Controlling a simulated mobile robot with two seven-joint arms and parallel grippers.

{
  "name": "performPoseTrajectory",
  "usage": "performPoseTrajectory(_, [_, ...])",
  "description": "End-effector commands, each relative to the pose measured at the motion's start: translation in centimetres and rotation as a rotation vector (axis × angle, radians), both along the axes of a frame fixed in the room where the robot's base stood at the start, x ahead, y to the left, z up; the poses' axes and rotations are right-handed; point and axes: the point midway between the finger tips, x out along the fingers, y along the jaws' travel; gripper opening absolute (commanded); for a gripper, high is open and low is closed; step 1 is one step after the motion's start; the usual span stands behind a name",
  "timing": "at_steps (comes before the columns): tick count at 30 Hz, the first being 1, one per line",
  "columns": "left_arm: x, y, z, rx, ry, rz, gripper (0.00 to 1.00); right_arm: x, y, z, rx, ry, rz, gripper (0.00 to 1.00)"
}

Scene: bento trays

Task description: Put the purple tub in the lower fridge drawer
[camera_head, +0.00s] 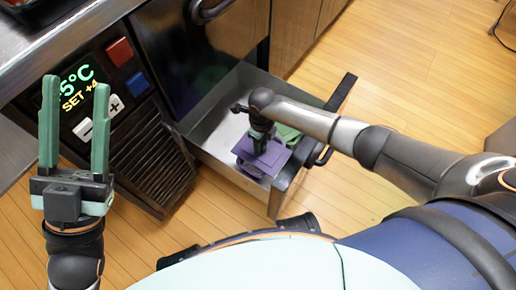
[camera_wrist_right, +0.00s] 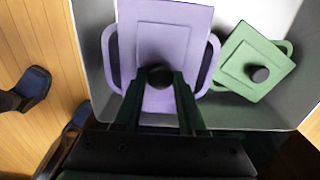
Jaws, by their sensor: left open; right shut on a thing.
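The purple tub (camera_head: 262,156) has a flat lid with a dark knob and side handles. It is inside the open lower fridge drawer (camera_head: 213,119), near the drawer's front. My right gripper (camera_head: 261,134) reaches down into the drawer and is shut on the tub's knob. In the right wrist view the purple tub (camera_wrist_right: 165,40) lies under the right gripper (camera_wrist_right: 159,80), between the drawer walls. I cannot tell whether the tub touches the drawer floor. My left gripper (camera_head: 75,125) is open, empty and upright, in front of the fridge's control panel.
A green tub (camera_wrist_right: 256,62) with a dark knob stands in the drawer beside the purple one. The control panel (camera_head: 90,95) and dark vent grille are left of the drawer. A metal counter (camera_head: 70,40) runs above. Wooden floor (camera_head: 420,90) is clear at right.

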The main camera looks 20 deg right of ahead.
Motion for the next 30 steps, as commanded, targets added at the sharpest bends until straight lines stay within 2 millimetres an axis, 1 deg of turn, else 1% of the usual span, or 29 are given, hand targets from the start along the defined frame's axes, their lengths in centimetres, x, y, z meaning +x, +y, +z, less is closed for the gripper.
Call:
performPoseTrajectory(1, [0.0, -0.1, -1.1, 0.004, 0.002, 0.002, 0.5, 0.1, 0.1, -1.3, 0.003, -0.002, 0.0, 0.0])
performPoseTrajectory(3, [0.1, -0.1, -1.5, 0.009, 0.003, 0.004, 0.5, 0.1, 0.1, -2.0, 0.003, -0.002, -0.001, 0.0])
performPoseTrajectory(8, [0.1, -0.2, -2.1, 0.015, 0.006, 0.007, 0.5, 0.1, 0.1, -2.9, 0.002, -0.003, 0.002, 0.0])
performPoseTrajectory(13, [0.1, -0.4, -3.9, 0.027, 0.01, 0.012, 0.5, 0.1, 0.1, -5.4, 0.002, -0.001, 0.001, 0.0])
performPoseTrajectory(15, [0.2, -0.5, -4.3, 0.032, 0.01, 0.013, 0.5, 0.1, 0.1, -6.1, 0.003, -0.003, 0.003, 0.0])
performPoseTrajectory(22, [0.2, -0.5, -4.1, 0.032, 0.011, 0.013, 0.5, 0.2, 0.1, -5.9, 0.002, -0.003, 0.004, 0.0])
performPoseTrajectory(26, [0.2, -0.5, -4.0, 0.032, 0.011, 0.013, 0.5, 0.2, 0.1, -6.1, 0.002, -0.002, 0.003, 0.0])
performPoseTrajectory(27, [0.2, -0.5, -4.1, 0.032, 0.011, 0.013, 0.5, 0.1, 0.0, -6.2, 0.001, -0.002, 0.003, 0.44])
performPoseTrajectory(30, [0.2, -0.5, -4.1, 0.032, 0.011, 0.013, 0.5, 0.1, 0.0, -6.2, 0.001, -0.002, 0.003, 0.56])
